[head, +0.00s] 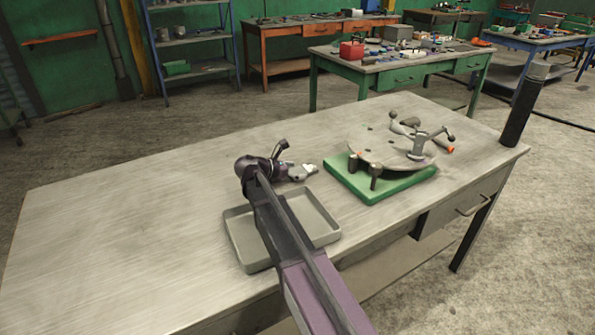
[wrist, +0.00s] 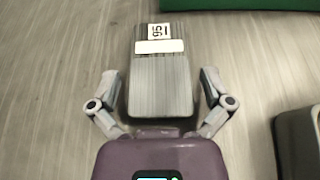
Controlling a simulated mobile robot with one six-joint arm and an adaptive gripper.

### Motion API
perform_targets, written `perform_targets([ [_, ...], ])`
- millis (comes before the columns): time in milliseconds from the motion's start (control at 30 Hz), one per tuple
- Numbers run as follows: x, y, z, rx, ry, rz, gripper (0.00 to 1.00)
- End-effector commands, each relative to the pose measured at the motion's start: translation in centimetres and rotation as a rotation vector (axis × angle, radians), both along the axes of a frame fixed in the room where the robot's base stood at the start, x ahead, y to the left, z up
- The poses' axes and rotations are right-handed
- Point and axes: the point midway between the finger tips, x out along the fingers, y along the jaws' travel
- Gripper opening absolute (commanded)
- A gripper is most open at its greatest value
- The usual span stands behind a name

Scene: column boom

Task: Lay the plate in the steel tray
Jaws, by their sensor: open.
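A flat grey rectangular plate (wrist: 160,85) lies on the table in the wrist view, with a white label and a "95" tag near its far end. My gripper (wrist: 161,77) is open, its two fingers spread on either side of the plate with gaps at both edges. In the head view my gripper (head: 308,170) is low over the table, beyond the tray; I cannot clearly make out the plate there. The steel tray (head: 240,253) is shallow and looks empty, partly hidden beneath my arm. A corner of the tray (wrist: 291,140) shows at the lower right of the wrist view.
A green base (head: 365,184) with a round disc and clamp stands right of my gripper; its edge (wrist: 235,4) tops the wrist view. A dark upright post (head: 522,105) stands at the table's right corner. The table's left side (head: 120,220) is clear.

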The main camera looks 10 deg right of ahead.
Motion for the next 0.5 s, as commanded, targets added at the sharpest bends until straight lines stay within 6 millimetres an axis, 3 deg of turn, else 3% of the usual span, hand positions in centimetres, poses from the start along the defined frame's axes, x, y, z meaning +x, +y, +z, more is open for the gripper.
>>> perform_targets([
  [300,0.0,0.0,0.4,0.000,0.000,0.000,1.00],
  [500,-0.5,1.7,1.2,0.000,0.000,0.001,1.00],
])
